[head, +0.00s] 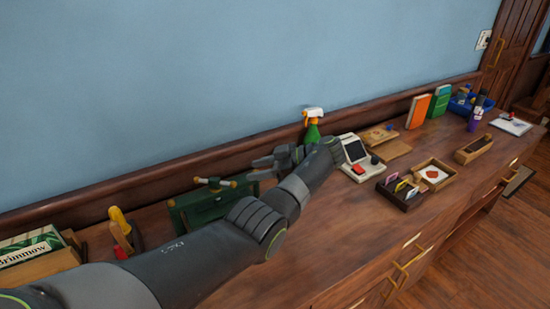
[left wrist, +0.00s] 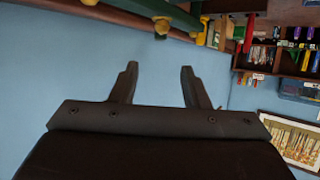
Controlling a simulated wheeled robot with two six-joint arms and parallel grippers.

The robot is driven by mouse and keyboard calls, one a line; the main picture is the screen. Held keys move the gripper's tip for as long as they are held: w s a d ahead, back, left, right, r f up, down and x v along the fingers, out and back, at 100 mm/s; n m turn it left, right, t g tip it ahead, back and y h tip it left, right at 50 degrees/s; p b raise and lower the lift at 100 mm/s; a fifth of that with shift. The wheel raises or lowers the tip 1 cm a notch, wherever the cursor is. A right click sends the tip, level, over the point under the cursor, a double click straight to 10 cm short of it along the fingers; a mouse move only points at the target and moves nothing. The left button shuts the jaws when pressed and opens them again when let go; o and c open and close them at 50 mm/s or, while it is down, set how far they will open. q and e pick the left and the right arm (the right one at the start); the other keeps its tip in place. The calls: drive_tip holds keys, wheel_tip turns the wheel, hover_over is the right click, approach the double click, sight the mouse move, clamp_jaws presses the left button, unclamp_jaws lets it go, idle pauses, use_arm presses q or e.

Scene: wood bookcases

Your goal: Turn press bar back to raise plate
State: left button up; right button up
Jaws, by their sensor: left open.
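The green press (head: 203,207) stands on the wooden counter near the wall, partly hidden by my left arm. Its bar (head: 214,182) lies across the top, with yellow ends. In the left wrist view, green and yellow parts, probably the press bar (left wrist: 162,25), show at the top edge. My left gripper (head: 254,169) is open and empty. It is just right of the bar's right end, fingers pointing left towards it, with no clear contact. Its two fingers also show apart in the left wrist view (left wrist: 159,69). The press plate is hidden. My right gripper is out of view.
A green spray bottle (head: 312,132) stands behind my left wrist. A pale device (head: 356,156) and small wooden trays (head: 434,174) lie to the right. A box (head: 35,256) and yellow-handled tool (head: 120,228) are at left. The counter's front middle is clear.

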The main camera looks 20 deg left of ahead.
use_arm(q)
drive_tip(key=shift+b+v, duration=0.3)
drive_tip(key=shift+v, duration=1.85)
drive_tip(key=shift+d+f, duration=0.1)
